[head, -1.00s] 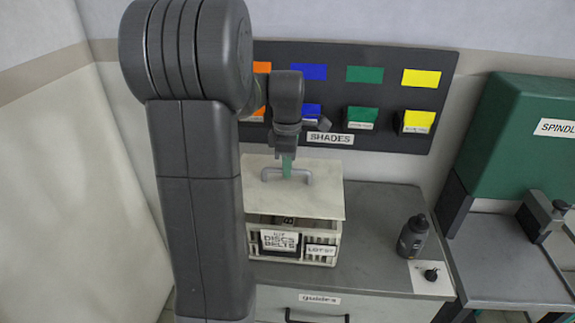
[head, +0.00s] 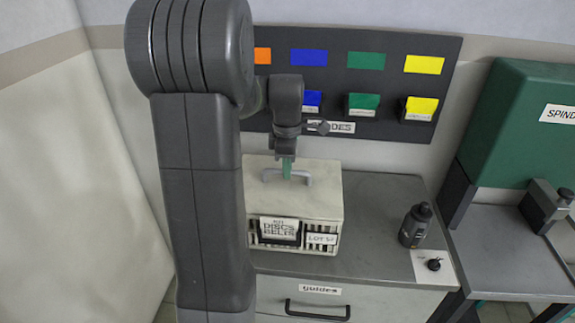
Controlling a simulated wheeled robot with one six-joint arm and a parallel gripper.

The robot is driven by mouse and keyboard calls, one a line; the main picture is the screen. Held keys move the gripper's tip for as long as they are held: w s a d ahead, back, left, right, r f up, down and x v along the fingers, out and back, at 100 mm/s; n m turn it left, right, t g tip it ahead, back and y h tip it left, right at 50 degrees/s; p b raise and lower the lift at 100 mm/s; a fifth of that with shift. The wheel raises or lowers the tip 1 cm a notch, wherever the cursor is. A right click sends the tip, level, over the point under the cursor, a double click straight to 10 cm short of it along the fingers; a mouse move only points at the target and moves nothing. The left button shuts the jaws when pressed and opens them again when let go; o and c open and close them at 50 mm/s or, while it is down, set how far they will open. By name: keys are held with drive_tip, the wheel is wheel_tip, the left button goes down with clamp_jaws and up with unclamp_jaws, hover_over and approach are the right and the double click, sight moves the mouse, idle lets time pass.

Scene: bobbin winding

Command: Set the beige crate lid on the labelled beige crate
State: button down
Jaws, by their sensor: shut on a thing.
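The beige crate lid (head: 314,196) lies level over the top of the labelled beige crate (head: 265,245) on the grey cabinet top. Its front edge lines up closely with the crate's front, and no gap shows between them from here. The crate's front carries the labels "DISCS BELTS" and "LOT 57", the last sign hard to read. My gripper (head: 287,172) points down and is shut on the lid's grey handle. The lid's left edge and the crate's left side are partly hidden behind my arm.
A dark bottle (head: 415,226) and a small black knob on a white card (head: 433,264) stand right of the crate. The "SHADES" board (head: 395,85) is on the wall behind. A green machine (head: 520,130) stands at the right.

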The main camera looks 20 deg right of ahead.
idle(0.4)
drive_tip(key=c, duration=1.3)
unclamp_jaws()
drive_tip(key=shift+c, duration=0.2)
wheel_tip(320, 180, up, 14)
drive_tip(key=b, duration=0.1)
